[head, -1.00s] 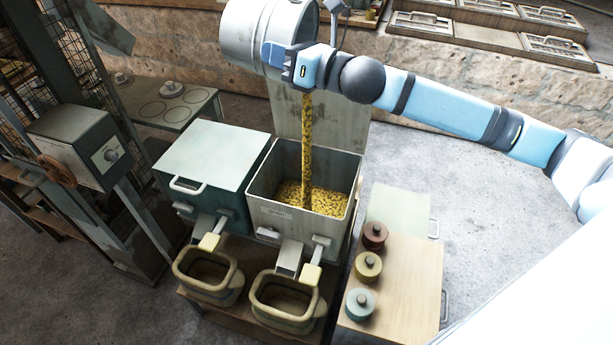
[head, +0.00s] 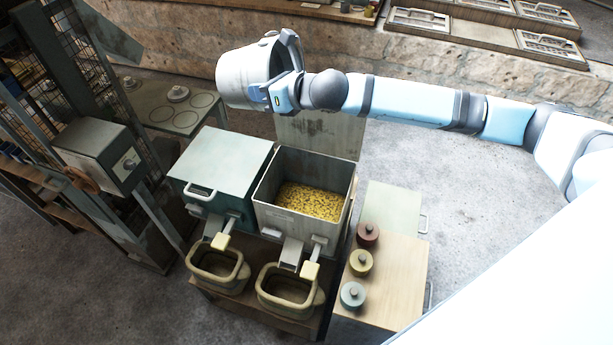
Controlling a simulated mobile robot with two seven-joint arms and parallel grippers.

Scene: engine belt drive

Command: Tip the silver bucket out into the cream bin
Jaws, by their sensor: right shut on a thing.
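The silver bucket (head: 242,75) is in my right gripper (head: 272,95), above and behind the bins at the upper middle of the head view. The bucket is tilted, and nothing is pouring from it. Its inside is hidden from this side. The cream bin (head: 335,219) stands open below, its lid raised at the back. Yellow grains (head: 312,201) lie inside it, well below the rim. My left gripper is not in view.
A green-lidded bin (head: 222,165) stands closed to the left. Two tan tubs (head: 288,295) sit in front under the chutes. A wooden-topped cabinet (head: 395,275) with three small coloured lidded pots is at the right. A metal frame with a grey box (head: 98,155) stands left.

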